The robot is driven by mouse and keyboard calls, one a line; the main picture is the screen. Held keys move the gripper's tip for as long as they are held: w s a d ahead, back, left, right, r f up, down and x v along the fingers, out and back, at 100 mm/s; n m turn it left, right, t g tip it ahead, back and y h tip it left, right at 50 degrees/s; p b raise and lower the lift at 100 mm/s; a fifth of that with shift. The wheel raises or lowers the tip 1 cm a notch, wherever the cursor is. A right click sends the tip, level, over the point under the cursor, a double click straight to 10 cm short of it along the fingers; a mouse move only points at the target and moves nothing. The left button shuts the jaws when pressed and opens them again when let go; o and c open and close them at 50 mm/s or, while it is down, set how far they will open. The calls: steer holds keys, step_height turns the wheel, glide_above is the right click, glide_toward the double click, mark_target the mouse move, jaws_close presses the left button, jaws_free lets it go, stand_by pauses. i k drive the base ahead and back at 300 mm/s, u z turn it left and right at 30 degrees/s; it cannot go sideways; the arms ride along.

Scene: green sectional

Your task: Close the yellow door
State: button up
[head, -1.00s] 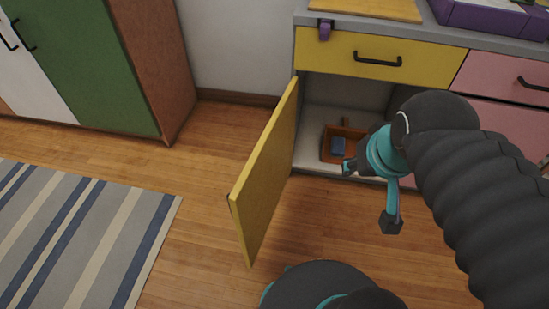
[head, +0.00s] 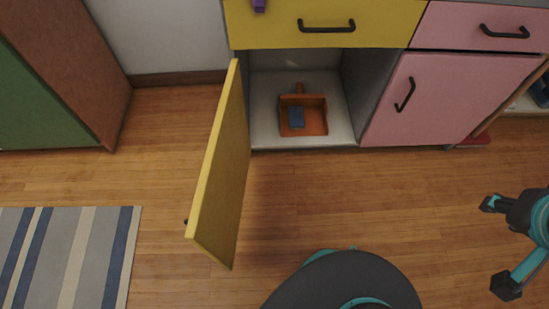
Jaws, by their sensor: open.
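The yellow door (head: 222,170) stands wide open, swung out toward me from the left side of its cabinet opening. I see its inner face and top edge; a small dark bit of its handle shows past the outer side. My gripper (head: 497,245) is at the far right of the head view, open and empty, with its two fingers spread. It is well apart from the door, with bare floor between them. The open cabinet compartment (head: 262,92) holds an orange dustpan-like tray (head: 316,117) with a blue block (head: 297,116) in it.
A yellow drawer (head: 375,22) above the opening is shut. A pink door (head: 440,100) to the right is shut. A striped rug (head: 75,250) lies at lower left, and a brown-sided cabinet (head: 75,60) stands at upper left. Wooden floor in front is clear.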

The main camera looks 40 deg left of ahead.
mark_target(213, 224)
steer(key=z, duration=0.95)
steer(key=k, duration=1.55)
steer(key=u, duration=1.85)
steer(key=k, duration=0.5)
steer(key=z, duration=1.25)
steer(key=i, duration=0.6)
steer(key=u, duration=1.2)
